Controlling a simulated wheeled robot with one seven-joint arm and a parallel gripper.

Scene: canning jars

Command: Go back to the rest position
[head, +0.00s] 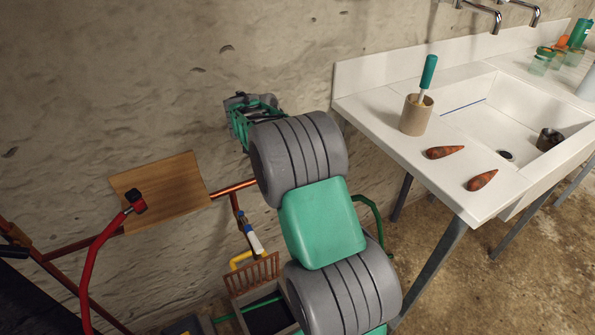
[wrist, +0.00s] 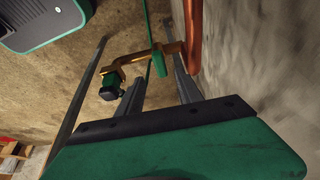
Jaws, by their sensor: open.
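My gripper (head: 246,112) shows in the head view as a green and grey shape beyond my thick grey and green arm, in front of the rough wall. It is open and I see nothing held in it. It is left of the sink counter (head: 378,98), apart from it. In the wrist view, a green body with a dark strip fills the bottom edge. Beyond it are floor, wall, a copper pipe (wrist: 193,35) and a brass fitting (wrist: 150,55). My arm hides part of the wall and floor.
A basin and jars (head: 541,62) are further right. A wooden board (head: 160,190), a red hose (head: 100,245) and a slatted crate (head: 254,276) are at left and below.

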